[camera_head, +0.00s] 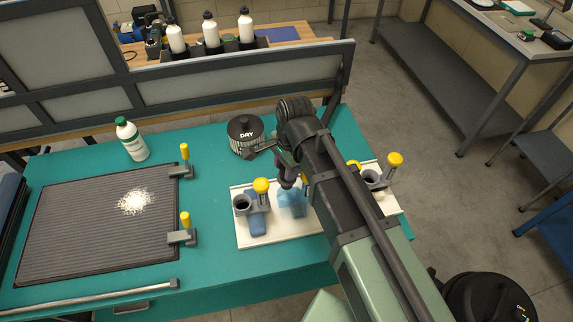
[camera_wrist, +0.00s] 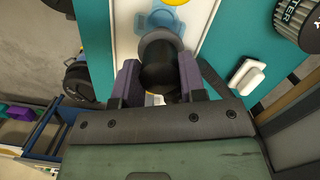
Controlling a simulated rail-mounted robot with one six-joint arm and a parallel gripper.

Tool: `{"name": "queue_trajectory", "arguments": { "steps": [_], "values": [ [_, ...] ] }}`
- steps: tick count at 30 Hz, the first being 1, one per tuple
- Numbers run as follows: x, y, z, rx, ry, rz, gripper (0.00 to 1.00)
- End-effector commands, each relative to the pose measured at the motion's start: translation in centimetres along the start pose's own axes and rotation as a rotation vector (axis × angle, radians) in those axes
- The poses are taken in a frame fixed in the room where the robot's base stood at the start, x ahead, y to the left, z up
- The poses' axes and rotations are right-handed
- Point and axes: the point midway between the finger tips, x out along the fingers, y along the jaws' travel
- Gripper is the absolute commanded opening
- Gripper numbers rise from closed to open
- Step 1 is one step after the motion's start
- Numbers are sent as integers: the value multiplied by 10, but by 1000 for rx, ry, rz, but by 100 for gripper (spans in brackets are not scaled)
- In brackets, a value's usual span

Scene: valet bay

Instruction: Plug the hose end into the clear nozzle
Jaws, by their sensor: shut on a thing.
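My gripper (camera_head: 289,178) is over the middle of a white board (camera_head: 285,238) in the head view. In the wrist view its two purple-grey fingers (camera_wrist: 160,82) are shut on a black round hose end (camera_wrist: 158,72). Just beyond the hose end is a grey ring (camera_wrist: 157,40), with pale blue see-through plastic (camera_wrist: 165,18) above it. This clear nozzle (camera_head: 292,203) shows as a pale blue body under my gripper in the head view. The hose end overlaps the ring; I cannot tell whether it is inside. My arm hides much of the clear nozzle.
A blue nozzle (camera_head: 257,223) with a yellow knob stands left of the clear one, and a grey one (camera_head: 374,177) right of it. A black DRY canister (camera_head: 244,136) stands behind. A ribbed mat (camera_head: 95,225) with white powder and a bottle (camera_head: 131,140) are left.

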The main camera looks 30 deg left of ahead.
Motion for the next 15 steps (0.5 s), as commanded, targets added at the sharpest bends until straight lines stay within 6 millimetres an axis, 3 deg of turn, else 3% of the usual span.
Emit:
{"name": "queue_trajectory", "arguments": {
  "steps": [1, 4, 15],
  "values": [
    [15, 0, -2, 0, 0, 0, 19],
    [25, 0, -3, 0, 0, 0, 19],
    [27, 0, -3, 0, 0, 0, 19]
  ]
}}
